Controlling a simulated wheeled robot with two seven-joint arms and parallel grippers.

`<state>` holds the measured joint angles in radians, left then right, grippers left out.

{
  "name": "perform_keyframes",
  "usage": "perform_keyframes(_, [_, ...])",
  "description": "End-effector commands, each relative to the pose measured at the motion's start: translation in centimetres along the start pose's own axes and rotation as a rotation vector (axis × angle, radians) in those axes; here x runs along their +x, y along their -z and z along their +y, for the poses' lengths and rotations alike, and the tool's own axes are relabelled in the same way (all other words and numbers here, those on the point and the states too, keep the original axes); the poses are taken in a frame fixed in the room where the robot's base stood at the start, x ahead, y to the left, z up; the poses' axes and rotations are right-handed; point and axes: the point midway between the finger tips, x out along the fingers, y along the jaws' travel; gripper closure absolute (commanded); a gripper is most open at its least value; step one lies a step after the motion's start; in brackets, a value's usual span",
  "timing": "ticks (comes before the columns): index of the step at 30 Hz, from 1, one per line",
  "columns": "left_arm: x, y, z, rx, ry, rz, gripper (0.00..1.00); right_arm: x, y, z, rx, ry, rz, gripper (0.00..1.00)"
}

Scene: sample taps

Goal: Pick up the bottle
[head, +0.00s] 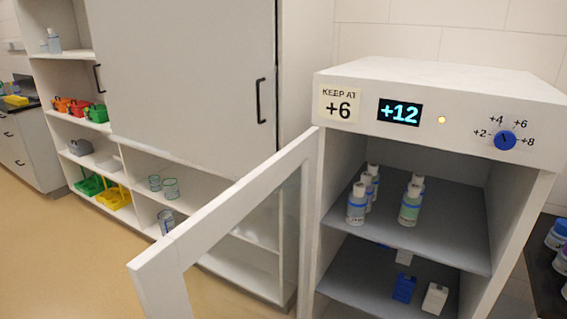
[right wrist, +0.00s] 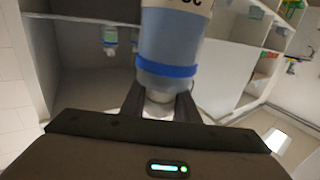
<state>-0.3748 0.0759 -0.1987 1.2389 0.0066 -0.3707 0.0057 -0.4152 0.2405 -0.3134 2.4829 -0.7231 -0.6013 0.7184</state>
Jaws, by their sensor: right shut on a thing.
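My right gripper (right wrist: 160,107) is in the right wrist view only, shut on the white cap or neck of a bottle (right wrist: 172,45). That bottle has a blue-grey body, a bright blue band and dark lettering, partly cut off by the frame. The picture is upside down there, so the cap points to the bottom. In the head view, white-capped bottles with blue bands stand upright on the upper shelf of the open cabinet, among them a front left one (head: 357,204) and a front right one (head: 410,205). Neither gripper shows in the head view.
The cabinet (head: 440,85) reads +12, its label says KEEP AT +6, and a blue dial (head: 505,140) is at right. Its glass door (head: 225,205) stands open to the left. Blue and white boxes (head: 404,288) sit on the lower shelf. A dark counter (head: 545,265) holds bottles at right.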

Motion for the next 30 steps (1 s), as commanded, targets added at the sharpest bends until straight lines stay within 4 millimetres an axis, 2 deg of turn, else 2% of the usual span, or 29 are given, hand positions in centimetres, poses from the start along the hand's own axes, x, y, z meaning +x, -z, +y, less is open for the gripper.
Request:
perform_keyframes(14, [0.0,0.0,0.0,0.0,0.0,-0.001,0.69,0.4,0.3,-0.7,-0.001,0.043,0.004,1.0])
perform_keyframes(20, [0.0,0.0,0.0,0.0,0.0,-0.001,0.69,1.3,0.7,-2.4,-0.003,0.146,0.006,1.0])
perform_keyframes(30, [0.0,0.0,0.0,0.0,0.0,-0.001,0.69,3.5,1.7,-6.6,-0.006,0.402,0.006,1.0])
